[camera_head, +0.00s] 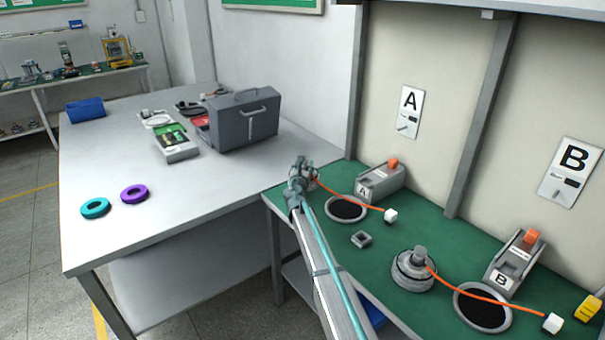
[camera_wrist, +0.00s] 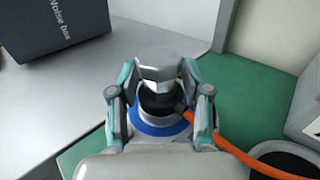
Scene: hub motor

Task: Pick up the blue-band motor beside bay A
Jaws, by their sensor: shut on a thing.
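The blue-band motor (camera_wrist: 158,130) is between my gripper's fingers in the wrist view. Its grey metal top (camera_wrist: 160,66) points away from my palm, and a blue ring shows around its dark body. My gripper (camera_wrist: 160,90) is shut on it, one finger on each side. In the head view my gripper (camera_head: 301,178) is near the left end of the green bench, left of bay A, and mostly hides the motor. An orange cable (camera_head: 345,197) runs from there to a white plug (camera_head: 390,216). Whether the motor clears the bench is hard to tell.
Bay A's grey block (camera_head: 380,186) and round black pad (camera_head: 346,209) are to the right. A small grey square part (camera_head: 361,239), a second motor (camera_head: 414,272) and bay B's block (camera_head: 514,258) are nearer. A grey box (camera_head: 243,122) stands on the white table.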

